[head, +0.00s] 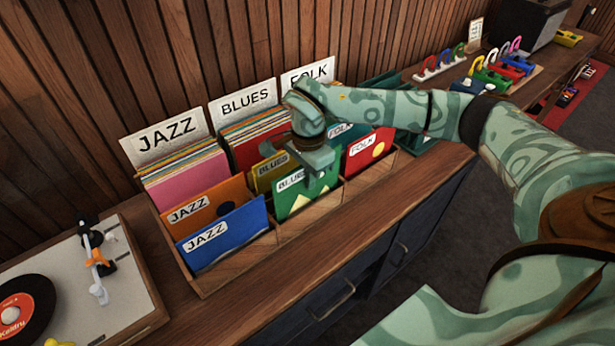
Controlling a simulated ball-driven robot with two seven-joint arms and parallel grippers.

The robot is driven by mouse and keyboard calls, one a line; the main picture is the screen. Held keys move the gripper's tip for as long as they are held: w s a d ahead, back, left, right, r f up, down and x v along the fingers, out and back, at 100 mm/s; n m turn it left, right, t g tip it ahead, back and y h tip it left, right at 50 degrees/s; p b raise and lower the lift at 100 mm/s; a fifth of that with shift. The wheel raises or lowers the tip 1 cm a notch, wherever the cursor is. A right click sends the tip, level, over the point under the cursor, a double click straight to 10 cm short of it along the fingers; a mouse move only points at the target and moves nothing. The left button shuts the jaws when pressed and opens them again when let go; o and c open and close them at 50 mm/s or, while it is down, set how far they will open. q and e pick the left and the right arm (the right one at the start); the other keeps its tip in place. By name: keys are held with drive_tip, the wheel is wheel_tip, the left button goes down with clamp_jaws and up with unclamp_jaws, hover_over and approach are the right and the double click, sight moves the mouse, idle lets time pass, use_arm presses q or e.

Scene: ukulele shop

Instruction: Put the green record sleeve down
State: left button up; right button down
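The green record sleeve (301,201), with pale yellow shapes and a BLUES label, stands upright at the front of the BLUES compartment, the middle one of the wooden record crate (310,219). Its lower edge is hidden behind the crate's front wall. My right gripper (308,165) is over the sleeve's top edge, fingers pointing down, and covers part of it. Whether the fingers are closed on the sleeve or apart from it is not clear. A yellow BLUES sleeve (265,177) stands just behind. My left gripper is out of view.
The JAZZ compartment holds an orange sleeve (204,206) and a blue one (225,236). A red FOLK sleeve (371,151) stands to the right. A turntable (125,290) is at left. Small coloured items (490,72) stand farther along the counter.

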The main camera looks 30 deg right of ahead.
drive_tip(key=shift+r, duration=0.1)
drive_tip(key=shift+f, duration=0.2)
drive_tip(key=shift+f, duration=0.4)
drive_tip(key=c, duration=1.6)
unclamp_jaws()
drive_tip(key=shift+r, duration=0.1)
wheel_tip(320, 180, up, 13)
drive_tip(key=shift+r+p, duration=0.1)
drive_tip(key=shift+p, duration=1.15)
